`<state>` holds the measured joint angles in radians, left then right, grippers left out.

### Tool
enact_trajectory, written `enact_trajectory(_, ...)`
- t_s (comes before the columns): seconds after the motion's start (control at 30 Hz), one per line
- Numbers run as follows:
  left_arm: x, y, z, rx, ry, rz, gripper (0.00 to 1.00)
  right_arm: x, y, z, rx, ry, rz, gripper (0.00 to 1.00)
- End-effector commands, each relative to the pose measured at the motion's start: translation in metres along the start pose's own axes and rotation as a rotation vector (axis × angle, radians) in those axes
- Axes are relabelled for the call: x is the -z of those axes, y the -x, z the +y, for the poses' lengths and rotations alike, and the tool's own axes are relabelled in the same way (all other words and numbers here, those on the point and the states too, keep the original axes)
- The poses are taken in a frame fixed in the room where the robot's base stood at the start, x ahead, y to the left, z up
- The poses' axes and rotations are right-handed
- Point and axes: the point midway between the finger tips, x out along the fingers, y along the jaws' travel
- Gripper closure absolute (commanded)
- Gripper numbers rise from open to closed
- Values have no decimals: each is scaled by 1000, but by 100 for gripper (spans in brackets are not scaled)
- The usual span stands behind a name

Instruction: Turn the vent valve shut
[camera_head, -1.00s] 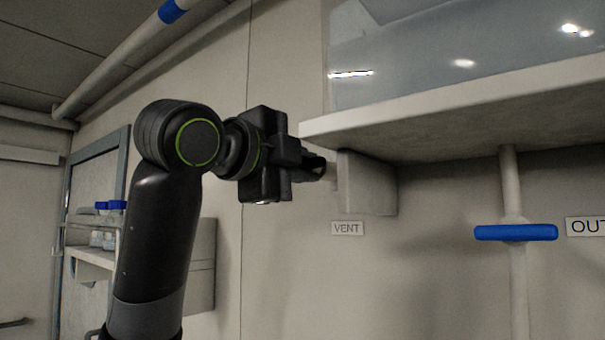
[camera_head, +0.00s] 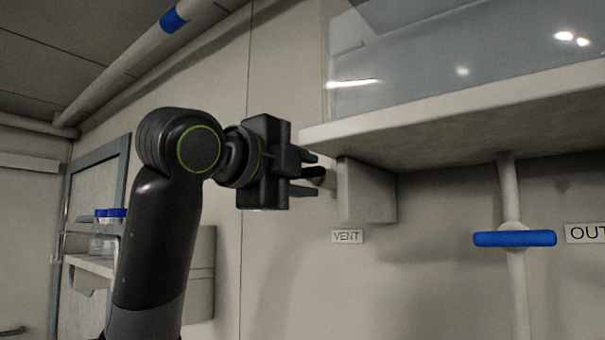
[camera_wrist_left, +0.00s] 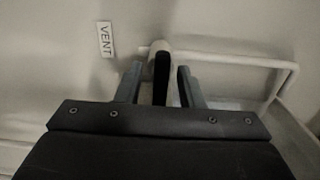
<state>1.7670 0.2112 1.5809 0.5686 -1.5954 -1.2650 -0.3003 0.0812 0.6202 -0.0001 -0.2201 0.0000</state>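The vent valve has a dark handle (camera_head: 316,174) beside a pale box under the shelf, above and left of the VENT label (camera_head: 346,237). In the left wrist view the handle (camera_wrist_left: 162,78) is a black bar on a pale rounded mount. My left gripper (camera_head: 311,175) is open, with one finger above and one below the handle in the head view. In the left wrist view its fingers (camera_wrist_left: 160,69) stand on either side of the bar, with a gap on each side. The fingers partly hide the handle in the head view. My right gripper is not in view.
A pale shelf (camera_head: 470,115) with a clear-walled case (camera_head: 400,55) overhangs at the upper right. A blue valve handle (camera_head: 514,239) sits on a vertical pipe (camera_head: 509,185) beside an OUT label (camera_head: 587,233). Blue-capped bottles (camera_head: 112,228) stand on a rack at the left.

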Motion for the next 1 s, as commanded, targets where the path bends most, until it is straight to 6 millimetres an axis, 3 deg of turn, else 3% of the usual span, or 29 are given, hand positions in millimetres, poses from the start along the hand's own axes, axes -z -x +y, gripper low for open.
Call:
enact_trajectory(0.23,0,4,0,2,0,-1,65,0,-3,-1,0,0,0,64)
enact_trajectory(0.37,-1,19,2,6,-1,-2,65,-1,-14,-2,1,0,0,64)
enact_trajectory(0.8,0,124,4,6,-2,-5,65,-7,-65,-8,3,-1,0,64)
enact_trajectory(1.0,0,159,2,3,-1,-2,65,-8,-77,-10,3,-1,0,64)
